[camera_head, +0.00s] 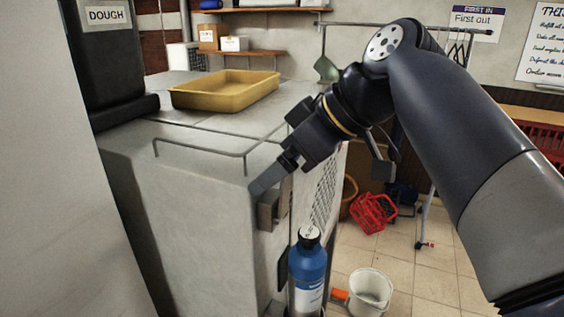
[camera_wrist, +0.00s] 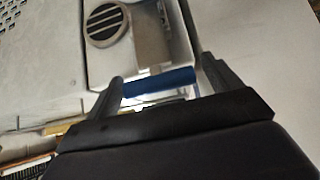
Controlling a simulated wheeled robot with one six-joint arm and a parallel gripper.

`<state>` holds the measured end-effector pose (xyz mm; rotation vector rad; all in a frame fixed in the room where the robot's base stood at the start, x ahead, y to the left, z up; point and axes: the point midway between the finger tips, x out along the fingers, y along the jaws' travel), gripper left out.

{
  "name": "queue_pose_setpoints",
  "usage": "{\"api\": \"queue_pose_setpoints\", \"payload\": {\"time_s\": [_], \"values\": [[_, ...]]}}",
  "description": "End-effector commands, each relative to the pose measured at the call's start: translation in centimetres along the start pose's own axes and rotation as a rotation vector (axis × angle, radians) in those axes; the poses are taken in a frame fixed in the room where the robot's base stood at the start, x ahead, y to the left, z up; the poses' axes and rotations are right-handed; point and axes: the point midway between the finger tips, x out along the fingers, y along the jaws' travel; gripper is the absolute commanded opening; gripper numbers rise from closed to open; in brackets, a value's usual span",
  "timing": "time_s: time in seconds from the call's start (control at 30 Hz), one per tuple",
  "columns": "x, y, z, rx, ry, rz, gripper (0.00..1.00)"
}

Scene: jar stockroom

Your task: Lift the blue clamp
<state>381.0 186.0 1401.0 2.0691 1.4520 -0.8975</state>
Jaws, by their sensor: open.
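A blue bar-shaped piece (camera_wrist: 160,81), which looks like the blue clamp, lies crosswise between the fingers of my gripper (camera_wrist: 163,70) in the wrist view. My gripper is open, with one finger on each side of the blue piece; I cannot tell whether either finger touches it. In the head view my gripper (camera_head: 264,184) points down and left at the upper front corner of the grey-white cabinet (camera_head: 200,200), beside a small metal box (camera_head: 272,208). The blue piece cannot be made out there.
A yellow tray (camera_head: 225,92) and a low metal rail (camera_head: 205,148) are on the cabinet top. A blue gas cylinder (camera_head: 308,268) stands below my gripper, with a white bucket (camera_head: 370,290) beside it. A red basket (camera_head: 373,213) is on the tiled floor behind.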

Motion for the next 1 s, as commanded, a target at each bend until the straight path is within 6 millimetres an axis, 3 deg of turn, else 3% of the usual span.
{"api": "queue_pose_setpoints", "payload": {"time_s": [0.27,0.7,1.0], "values": [[-1.1,0.1,0.0,0.000,0.002,0.005,0.85],[-9.1,0.1,0.0,0.002,0.000,0.004,0.85],[-10.8,0.0,0.0,0.000,-0.001,0.000,0.85]]}}
